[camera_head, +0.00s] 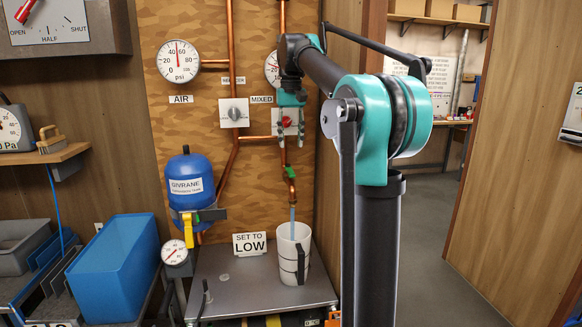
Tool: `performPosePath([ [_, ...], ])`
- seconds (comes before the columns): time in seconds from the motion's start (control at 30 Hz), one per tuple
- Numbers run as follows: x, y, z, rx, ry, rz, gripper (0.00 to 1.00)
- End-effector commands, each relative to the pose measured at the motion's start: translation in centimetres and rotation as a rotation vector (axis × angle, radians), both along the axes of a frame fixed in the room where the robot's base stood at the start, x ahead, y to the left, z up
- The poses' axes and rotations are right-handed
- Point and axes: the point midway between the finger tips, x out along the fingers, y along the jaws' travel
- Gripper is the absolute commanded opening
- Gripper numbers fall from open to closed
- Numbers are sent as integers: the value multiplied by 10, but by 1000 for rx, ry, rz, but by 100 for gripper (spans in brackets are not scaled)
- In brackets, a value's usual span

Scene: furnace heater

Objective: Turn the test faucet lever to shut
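The test faucet hangs at the lower end of the copper pipe under the MIXED label, with a small green part (291,171) that looks like its lever. A pale blue stream of water (292,214) runs from its spout into a white bucket (289,262). My gripper (289,124) is above the faucet, in front of a white plate with a red knob (288,121). The knob shows between the dark fingers. Whether they touch it is too small to tell. My arm and gripper partly hide the plate and the MIXED gauge (272,68).
A heater dial (234,112) is left of my gripper. A blue tank (191,181) with a yellow handle hangs at the lower left. The bucket stands on a grey bench (237,285) by a SET TO LOW sign (250,243). A red-lever OPEN/HALF/SHUT panel (50,22) is upper left.

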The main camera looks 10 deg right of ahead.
Motion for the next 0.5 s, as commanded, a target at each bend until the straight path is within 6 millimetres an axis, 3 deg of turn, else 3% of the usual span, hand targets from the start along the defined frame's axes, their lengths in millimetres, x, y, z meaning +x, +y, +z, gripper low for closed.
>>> performPosePath([
  [0.3, 0, 0, -60, 0, 0, 0, 38],
  [0.5, 0, 0, -84, 0, 0, 0, 38],
])
